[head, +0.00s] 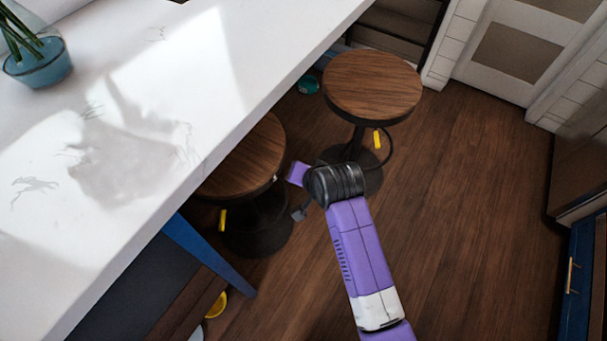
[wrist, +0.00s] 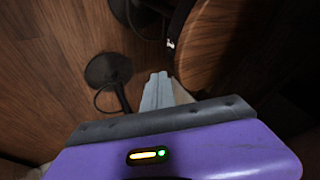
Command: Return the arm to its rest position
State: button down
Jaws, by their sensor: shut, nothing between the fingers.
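My arm is purple and white and reaches up from the lower right of the head view to a black wrist joint. My gripper (head: 298,214) shows there as a small grey tip beside the stools, below the counter's level. In the wrist view my gripper (wrist: 158,78) has its two grey fingers together, shut and empty. Part of the gripper is hidden behind the wrist in the head view.
A near stool (head: 243,158) stands partly under the white counter (head: 130,170), close to my gripper. A second round wooden stool (head: 372,88) stands beyond my wrist. A glass vase (head: 38,65) stands on the counter. The wooden floor (head: 470,220) to the right is clear.

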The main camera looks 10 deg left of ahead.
jog(key=shift+v, duration=0.85)
